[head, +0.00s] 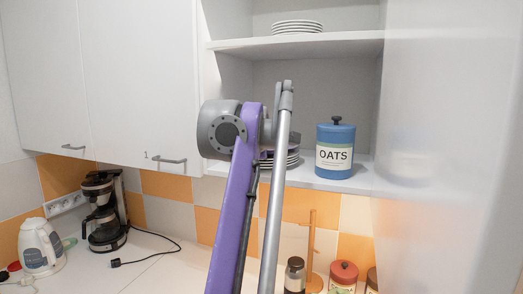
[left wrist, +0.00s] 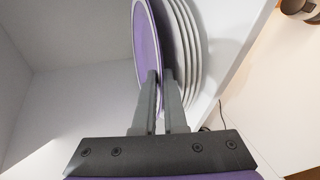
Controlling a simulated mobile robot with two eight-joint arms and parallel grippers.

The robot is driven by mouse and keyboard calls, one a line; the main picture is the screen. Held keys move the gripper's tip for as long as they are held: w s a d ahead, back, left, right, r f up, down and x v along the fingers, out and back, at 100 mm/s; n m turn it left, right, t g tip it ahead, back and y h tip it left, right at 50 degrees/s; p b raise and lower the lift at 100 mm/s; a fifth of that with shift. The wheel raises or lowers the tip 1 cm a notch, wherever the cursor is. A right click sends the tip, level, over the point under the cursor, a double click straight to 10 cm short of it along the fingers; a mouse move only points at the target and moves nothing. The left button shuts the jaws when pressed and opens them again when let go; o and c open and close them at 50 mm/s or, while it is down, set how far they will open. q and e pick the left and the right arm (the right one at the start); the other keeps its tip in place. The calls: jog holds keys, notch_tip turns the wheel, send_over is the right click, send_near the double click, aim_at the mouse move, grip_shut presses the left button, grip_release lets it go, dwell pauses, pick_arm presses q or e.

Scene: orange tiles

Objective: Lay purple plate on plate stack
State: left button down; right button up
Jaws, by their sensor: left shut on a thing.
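The purple plate (left wrist: 147,45) is in my left gripper (left wrist: 161,78), which is shut on its near rim in the left wrist view. The plate stack (left wrist: 187,45), several white plates, lies right alongside the purple plate, which is roughly parallel to it. I cannot tell whether they touch. In the head view the stack (head: 292,160) sits on the lower cabinet shelf, partly hidden behind my purple arm. A sliver of the purple plate (head: 267,154) shows on top of it; my left gripper is hidden there. My right gripper is in neither view.
A blue OATS jar (head: 335,150) stands right of the stack on the lower shelf (head: 310,180). Another white plate stack (head: 297,27) is on the upper shelf (head: 345,40). A closed cabinet door (head: 140,80) is at the left. A coffee maker (head: 103,212) and kettle (head: 40,246) stand below.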

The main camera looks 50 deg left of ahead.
pick_arm(q)
jog(key=c, duration=0.9)
grip_release()
jog(key=shift+s, duration=0.15)
jog(key=shift+s+d+r, duration=0.1)
jog(key=v, duration=1)
jog(key=shift+s+d+r, duration=0.2)
jog(key=shift+d, duration=0.05)
